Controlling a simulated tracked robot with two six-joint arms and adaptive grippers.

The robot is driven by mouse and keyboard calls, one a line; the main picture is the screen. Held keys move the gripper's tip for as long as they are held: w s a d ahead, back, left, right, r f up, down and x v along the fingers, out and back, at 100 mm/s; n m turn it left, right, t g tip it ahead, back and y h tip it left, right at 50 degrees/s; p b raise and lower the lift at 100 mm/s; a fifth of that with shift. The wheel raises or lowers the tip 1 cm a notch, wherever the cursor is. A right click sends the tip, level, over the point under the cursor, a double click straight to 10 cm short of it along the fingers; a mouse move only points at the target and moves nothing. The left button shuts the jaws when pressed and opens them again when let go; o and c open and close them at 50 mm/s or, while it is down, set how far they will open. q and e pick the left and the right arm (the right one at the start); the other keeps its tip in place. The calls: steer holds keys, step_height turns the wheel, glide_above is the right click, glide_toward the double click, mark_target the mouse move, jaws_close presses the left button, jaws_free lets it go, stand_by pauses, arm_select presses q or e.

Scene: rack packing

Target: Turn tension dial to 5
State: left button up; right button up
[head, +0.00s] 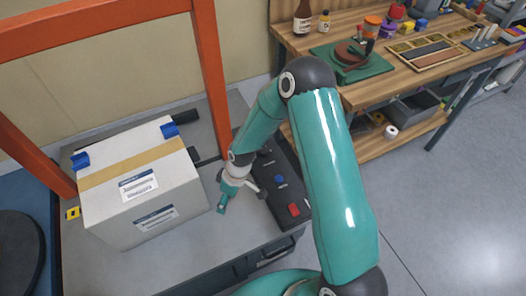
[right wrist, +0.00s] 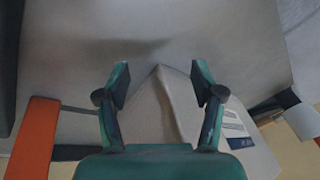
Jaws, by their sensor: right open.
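A dark control panel (head: 269,165) lies on the grey bench, with a small blue round knob (head: 279,180) and a red block-like button (head: 293,209) on it. The blue knob may be the tension dial; no numbers or pointer can be read. My right gripper (head: 224,204) is between the white box (head: 140,210) and the panel, left of the knob and apart from it. In the right wrist view its two fingers (right wrist: 160,90) are spread and empty, with the box's corner showing between and below them. My right arm hides part of the panel. My left gripper is not in view.
A wooden workbench (head: 395,85) with tools, a green mat and bottles stands at the upper right. The floor at right is clear.

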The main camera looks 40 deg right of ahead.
steer(key=w+d+r+n+h+b, duration=0.15)
steer(key=w+d+r+n, duration=0.35)
steer(key=d, duration=0.7)
steer(key=n+h, duration=0.2)
glide_toward(263, 150)
arm_select(q)
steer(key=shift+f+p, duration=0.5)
steer(key=shift+p, duration=0.1)
arm_select(e)
steer(key=shift+g, duration=0.3)
steer(key=f, duration=0.6)
steer(key=w+f, duration=0.1)
steer(key=f, duration=0.2)
steer(key=shift+d+f, duration=0.15)
steer(key=shift+d, duration=0.05)
